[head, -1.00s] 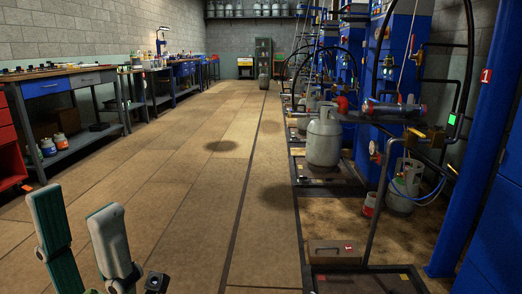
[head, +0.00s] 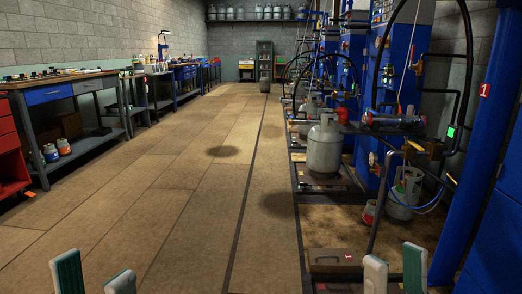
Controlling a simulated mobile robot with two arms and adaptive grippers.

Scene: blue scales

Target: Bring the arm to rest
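My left gripper (head: 94,265) shows at the bottom left of the head view, its two pale, green-edged fingers apart with only floor between them. My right gripper (head: 394,257) shows at the bottom right, its two fingers also apart and nothing seen between them. Both are cut off by the lower picture edge, so the arms behind them are hidden. The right gripper appears in front of the black scale platform; I cannot tell the gap to it.
Grey gas cylinders (head: 324,148) stand by the blue scales (head: 397,70) on the right. A workbench (head: 70,97) and red drawers (head: 10,150) line the left. The floor (head: 190,190) between is clear.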

